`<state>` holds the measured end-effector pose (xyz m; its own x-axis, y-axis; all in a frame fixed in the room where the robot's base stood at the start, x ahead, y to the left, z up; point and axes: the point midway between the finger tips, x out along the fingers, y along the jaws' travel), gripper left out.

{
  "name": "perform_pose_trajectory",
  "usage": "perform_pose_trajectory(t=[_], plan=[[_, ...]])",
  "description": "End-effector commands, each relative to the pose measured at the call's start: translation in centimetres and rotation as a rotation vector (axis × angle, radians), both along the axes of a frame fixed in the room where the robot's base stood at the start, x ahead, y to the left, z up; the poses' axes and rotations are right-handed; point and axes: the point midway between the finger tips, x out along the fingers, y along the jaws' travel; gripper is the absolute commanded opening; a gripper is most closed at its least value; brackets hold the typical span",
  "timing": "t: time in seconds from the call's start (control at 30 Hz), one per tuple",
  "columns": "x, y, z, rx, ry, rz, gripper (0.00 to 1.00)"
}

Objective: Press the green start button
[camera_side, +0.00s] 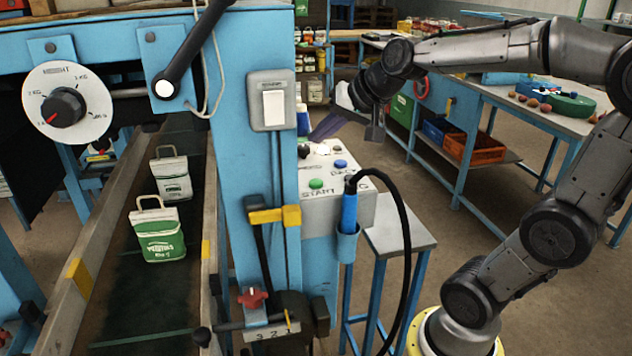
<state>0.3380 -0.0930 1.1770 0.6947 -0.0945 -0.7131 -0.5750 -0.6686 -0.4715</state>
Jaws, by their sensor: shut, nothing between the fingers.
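The green start button (316,183) sits on the sloped top of a light grey control box (335,212), above the printed word START. My gripper (319,136) is shut and empty, above and behind the back of the box. It points down and to the left, apart from the green button. A blue button (340,163) labelled BAG is on the same panel, farther back. A black knob (303,151) is at the panel's back left. The far part of the panel, near my gripper, is hard to make out.
A blue post with a white rocker switch (273,108) stands left of the box. A blue-handled tool (349,209) with a black cable rises at the box's front right. A small table (399,236) stands right.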

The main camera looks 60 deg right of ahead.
Motion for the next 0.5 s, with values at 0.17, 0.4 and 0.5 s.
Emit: perform_pose_trajectory(t=[0.17, 0.4, 0.5], plan=[[1.15, -1.47, 0.46, 0.029, -0.028, -0.060, 0.00], [1.20, -1.52, 0.48, 0.032, -0.029, -0.063, 0.00], [1.19, -1.50, 0.44, 0.031, -0.029, -0.063, 0.00]])
